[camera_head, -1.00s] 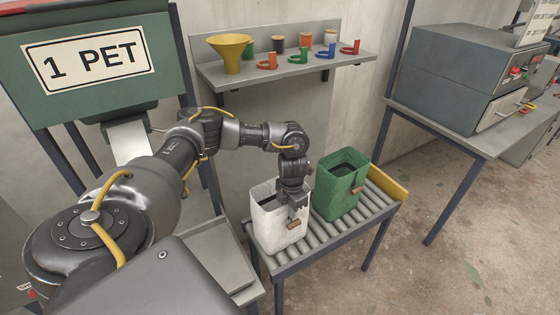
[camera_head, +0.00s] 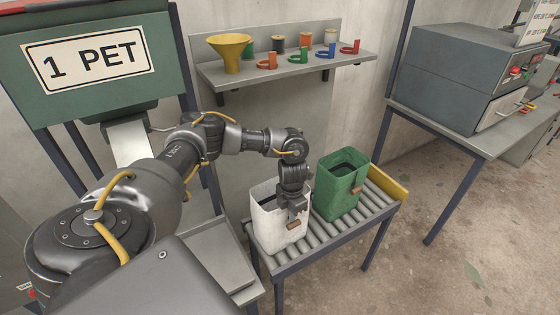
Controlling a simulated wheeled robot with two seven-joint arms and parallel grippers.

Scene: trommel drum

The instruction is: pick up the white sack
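The white sack (camera_head: 275,226) stands upright on the near left part of the roller table (camera_head: 316,239). It is open at the top and has a small brown tab (camera_head: 293,225) on its front right face. My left gripper (camera_head: 292,212) points down at the sack's front right rim, just above the brown tab. Its fingers are small and dark here, and I cannot tell whether they are closed on the sack. My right gripper is not in view.
A green sack (camera_head: 335,194) stands right beside the white one. A yellow end stop (camera_head: 389,183) closes the roller table's far end. A shelf (camera_head: 290,70) with a yellow funnel (camera_head: 231,53) and several coloured clamps is behind. Floor on the right is clear.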

